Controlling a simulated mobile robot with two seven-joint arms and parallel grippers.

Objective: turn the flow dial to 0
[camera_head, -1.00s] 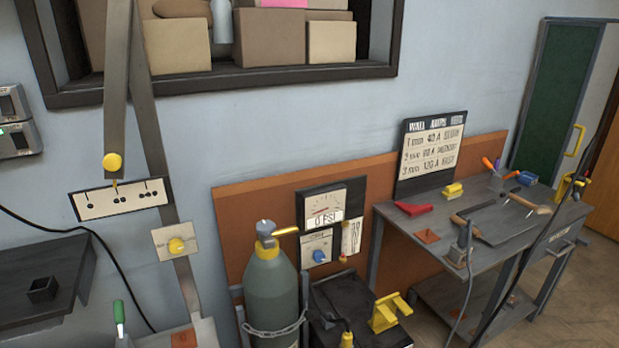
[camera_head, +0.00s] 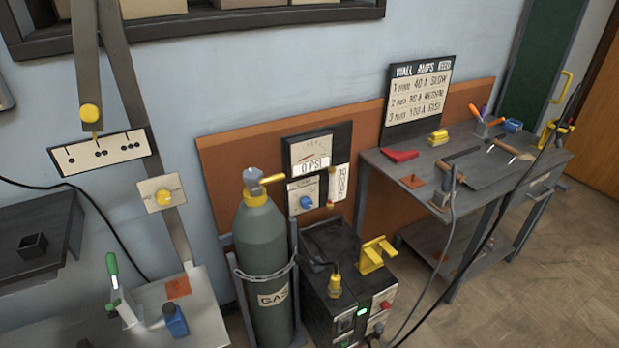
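A blue round knob (camera_head: 306,202), which looks like the flow dial, sits on a small white-faced panel (camera_head: 320,185) with dark edges. The panel's lettering and the knob's pointer are too small to read. Directly above it is a gauge (camera_head: 312,152) whose display reads 0 PSI. A grey-green gas cylinder (camera_head: 263,260) marked GAS stands just to the left, with a yellow valve handle (camera_head: 272,179) at its top. Neither of my grippers is in view.
A black machine (camera_head: 335,290) with a yellow bracket (camera_head: 375,254) stands below the dial. A grey workbench (camera_head: 400,165) with tools is at right. A grey table (camera_head: 195,300) with a blue bottle (camera_head: 175,320) is at lower left. Floor is clear at lower right.

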